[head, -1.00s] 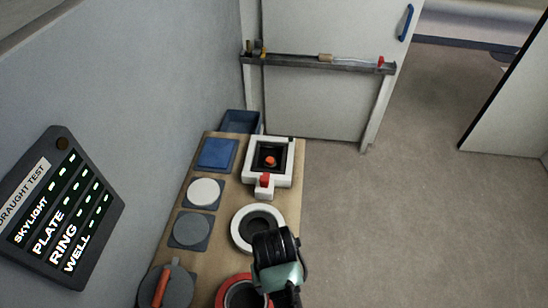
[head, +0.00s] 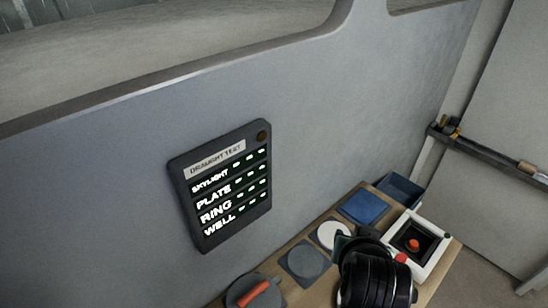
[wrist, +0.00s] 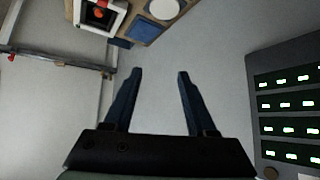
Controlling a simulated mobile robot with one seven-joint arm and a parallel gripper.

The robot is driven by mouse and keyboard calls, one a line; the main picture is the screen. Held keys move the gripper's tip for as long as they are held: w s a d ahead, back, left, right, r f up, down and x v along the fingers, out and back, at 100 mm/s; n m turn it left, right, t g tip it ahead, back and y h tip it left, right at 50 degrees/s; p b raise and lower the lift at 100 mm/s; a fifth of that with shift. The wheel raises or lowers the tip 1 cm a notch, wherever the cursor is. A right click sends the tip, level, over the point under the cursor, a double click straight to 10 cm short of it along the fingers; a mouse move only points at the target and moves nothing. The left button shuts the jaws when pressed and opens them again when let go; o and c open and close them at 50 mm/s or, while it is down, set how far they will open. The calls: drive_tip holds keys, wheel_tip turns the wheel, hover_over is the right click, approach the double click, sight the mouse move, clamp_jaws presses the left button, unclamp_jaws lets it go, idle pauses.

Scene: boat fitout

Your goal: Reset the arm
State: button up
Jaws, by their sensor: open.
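My arm shows in the head view as a dark, rounded link at the lower right, over the wooden bench top (head: 292,284). In the wrist view my gripper (wrist: 156,75) has its two dark fingers spread apart with nothing between them. Beyond the fingertips are the grey wall and the bench edge, upside down at the top. The fingers are apart from every object. In the head view the fingertips are hidden behind the arm link.
A dark panel labelled "DRAUGHT TEST" (head: 219,185) hangs on the wall, with green lights. The bench carries a white square frame with a red knob (head: 412,243), a blue square (head: 363,207), a white disc (head: 333,236) and an orange-handled grey disc (head: 255,293). A blue bin (head: 401,191) stands behind.

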drive_tip(key=w+a+r+n+t, duration=0.1)
drive_tip(key=w+a+r+t, duration=0.15)
drive_tip(key=r, duration=0.55)
drive_tip(key=w+a+r+t+b, duration=0.1)
drive_tip(key=a+r+t, duration=0.25)
drive_tip(key=r, duration=0.55)
drive_tip(key=w+a+r+n+t, duration=0.15)
drive_tip(key=r+t, duration=0.25)
drive_tip(key=r, duration=0.4)
drive_tip(key=s+a+r+t+y, duration=0.1)
drive_tip(key=s+a+r+t, duration=0.2)
drive_tip(key=r, duration=0.4)
drive_tip(key=s+a+r+n+t+y, duration=0.1)
drive_tip(key=s+a+r+t, duration=0.2)
drive_tip(key=s+r, duration=0.2)
drive_tip(key=s+a+r+n+t+y, duration=0.1)
drive_tip(key=s+a+r+t, duration=0.2)
drive_tip(key=r, duration=0.6)
drive_tip(key=shift+s+a+r+b, duration=0.2)
drive_tip(key=shift+s+b, duration=0.2)
drive_tip(key=shift+s, duration=0.3)
drive_tip(key=shift+c, duration=0.6)
